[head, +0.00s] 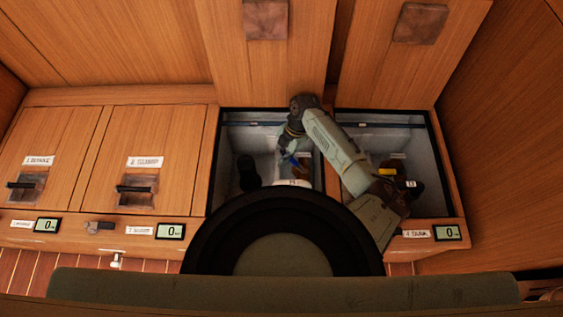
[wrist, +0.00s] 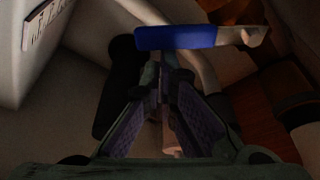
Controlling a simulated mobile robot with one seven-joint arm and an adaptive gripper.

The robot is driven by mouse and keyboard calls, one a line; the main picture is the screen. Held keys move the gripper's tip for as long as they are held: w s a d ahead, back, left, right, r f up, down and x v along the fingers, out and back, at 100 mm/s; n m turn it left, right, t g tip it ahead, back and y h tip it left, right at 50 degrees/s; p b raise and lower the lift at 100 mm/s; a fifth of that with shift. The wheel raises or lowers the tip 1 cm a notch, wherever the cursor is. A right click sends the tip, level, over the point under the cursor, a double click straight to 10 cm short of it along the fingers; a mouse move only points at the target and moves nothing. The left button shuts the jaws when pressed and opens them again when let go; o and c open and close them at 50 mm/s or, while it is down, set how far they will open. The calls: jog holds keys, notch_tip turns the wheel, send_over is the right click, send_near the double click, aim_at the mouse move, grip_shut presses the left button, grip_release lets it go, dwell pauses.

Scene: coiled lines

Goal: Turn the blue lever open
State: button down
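The blue lever (wrist: 175,37) lies crosswise just beyond my fingertips in the wrist view, with a pale metal end at its right. A small blue part of it (head: 290,160) shows in the head view, down in the open bin. My gripper (wrist: 165,78) points toward the lever, its purple-padded fingers apart with a narrow gap between the tips. I see nothing clamped in it. In the head view my gripper (head: 286,154) is inside the bin, small and partly hidden. Whether a fingertip touches the lever cannot be told.
Pale pipework (wrist: 205,72) and a dark cylinder (wrist: 124,85) stand close around the fingers. The open bin's pale walls (head: 232,150) enclose my gripper. A second open bin (head: 400,140) lies to the right, and closed wooden lids (head: 125,150) to the left.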

jog(key=shift+w+d+m+t, duration=0.3)
jog(key=shift+w+d+m, duration=0.3)
jog(key=shift+m, duration=0.4)
jog(key=shift+w, duration=0.1)
jog(key=shift+a, duration=0.15)
